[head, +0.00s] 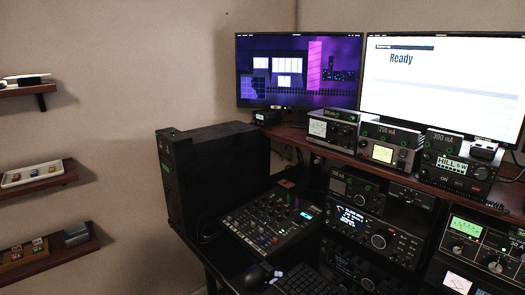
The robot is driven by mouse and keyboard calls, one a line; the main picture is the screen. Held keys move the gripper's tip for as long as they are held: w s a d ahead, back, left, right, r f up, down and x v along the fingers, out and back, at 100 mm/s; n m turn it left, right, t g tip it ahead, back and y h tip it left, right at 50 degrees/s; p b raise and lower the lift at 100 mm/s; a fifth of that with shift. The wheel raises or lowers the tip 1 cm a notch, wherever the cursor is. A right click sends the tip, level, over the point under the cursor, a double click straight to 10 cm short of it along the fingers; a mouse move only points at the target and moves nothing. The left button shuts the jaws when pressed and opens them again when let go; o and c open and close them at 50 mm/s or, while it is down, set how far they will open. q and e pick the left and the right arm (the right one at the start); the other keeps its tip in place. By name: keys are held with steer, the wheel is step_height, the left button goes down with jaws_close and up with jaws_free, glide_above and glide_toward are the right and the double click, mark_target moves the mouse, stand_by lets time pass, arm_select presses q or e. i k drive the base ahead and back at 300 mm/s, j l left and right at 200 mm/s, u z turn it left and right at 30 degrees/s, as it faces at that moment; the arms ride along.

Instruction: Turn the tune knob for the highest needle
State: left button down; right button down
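A dark radio unit at the lower right of the head view has a meter with a green strip (466,228). Its needle is too small to read. Below the meter are round knobs, one larger dark knob (495,266) and a smaller one (457,250). I cannot read which knob is marked tune. A second unit with a lit display (352,217) also has knobs (378,241). Neither of my grippers shows in the head view, and nothing touches the knobs.
A mixer panel (268,222) lies on the desk beside a black computer tower (215,170). A mouse (252,277) and keyboard (305,281) are in front. Small meter boxes (390,146) stand on the upper shelf before two monitors (299,70). Wall shelves (38,180) are at left.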

mark_target(497, 264)
steer(key=z, duration=1)
steer(key=k+j+z, duration=0.15)
steer(key=k+z, duration=0.15)
steer(key=k+j+z, duration=0.1)
steer(key=k+z, duration=0.25)
steer(key=i, duration=0.65)
